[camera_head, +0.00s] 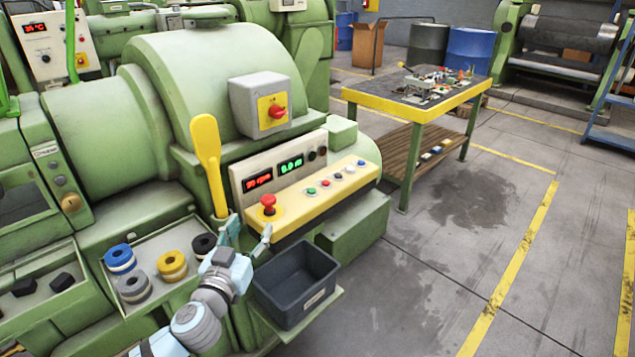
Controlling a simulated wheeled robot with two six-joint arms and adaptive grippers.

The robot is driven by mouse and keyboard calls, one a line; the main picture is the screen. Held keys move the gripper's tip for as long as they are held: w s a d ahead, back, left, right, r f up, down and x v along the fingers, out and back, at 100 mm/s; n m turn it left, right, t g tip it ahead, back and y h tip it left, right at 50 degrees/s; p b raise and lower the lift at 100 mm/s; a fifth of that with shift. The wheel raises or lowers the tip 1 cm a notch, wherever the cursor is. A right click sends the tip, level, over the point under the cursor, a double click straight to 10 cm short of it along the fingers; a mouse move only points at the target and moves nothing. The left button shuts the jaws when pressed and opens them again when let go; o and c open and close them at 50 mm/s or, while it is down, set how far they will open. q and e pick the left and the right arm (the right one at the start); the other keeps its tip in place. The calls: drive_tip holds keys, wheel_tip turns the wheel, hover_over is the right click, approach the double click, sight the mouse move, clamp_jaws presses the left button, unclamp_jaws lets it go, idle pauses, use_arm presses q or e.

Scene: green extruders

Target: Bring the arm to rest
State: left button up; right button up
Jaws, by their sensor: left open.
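My left arm comes in from the bottom left. Its light-blue and grey gripper (249,229) is open, with two fingers spread and pointing up toward the machine's control panel (318,192). Nothing shows between the fingers. The fingers are just below and beside the red mushroom button (268,203) at the panel's left end; I cannot tell whether they touch the panel. The yellow lever (207,160) stands upright to the left of the gripper, its lower end close to the left finger. My right gripper is not in view.
A dark grey bin (297,284) sits right of the gripper on a green ledge. A tray to the left holds blue, grey, yellow and black rings (172,265). A yellow-edged worktable (420,108) stands farther back. Open floor lies to the right.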

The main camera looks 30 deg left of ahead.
use_arm(q)
drive_tip(key=s+d+f+g, duration=0.2)
drive_tip(key=s+f+g, duration=0.5)
drive_tip(key=f, duration=0.5)
drive_tip(key=s+d+f+m+g+h, duration=0.2)
drive_tip(key=s+d+f+g, duration=0.1)
drive_tip(key=s+d+f, duration=0.4)
drive_tip(key=s+d+f+m+g+h, duration=0.2)
drive_tip(key=s+d+f+g, duration=0.3)
drive_tip(key=s, duration=0.4)
wheel_tip(320, 180, down, 16)
drive_tip(key=s+a+p, duration=0.1)
drive_tip(key=s, duration=0.1)
drive_tip(key=s+f+g+p, duration=0.1)
drive_tip(key=s+f, duration=1)
drive_tip(key=s, duration=0.2)
drive_tip(key=shift+s+a+f, duration=0.3)
drive_tip(key=shift+s+a, duration=0.05)
drive_tip(key=shift+a, duration=0.05)
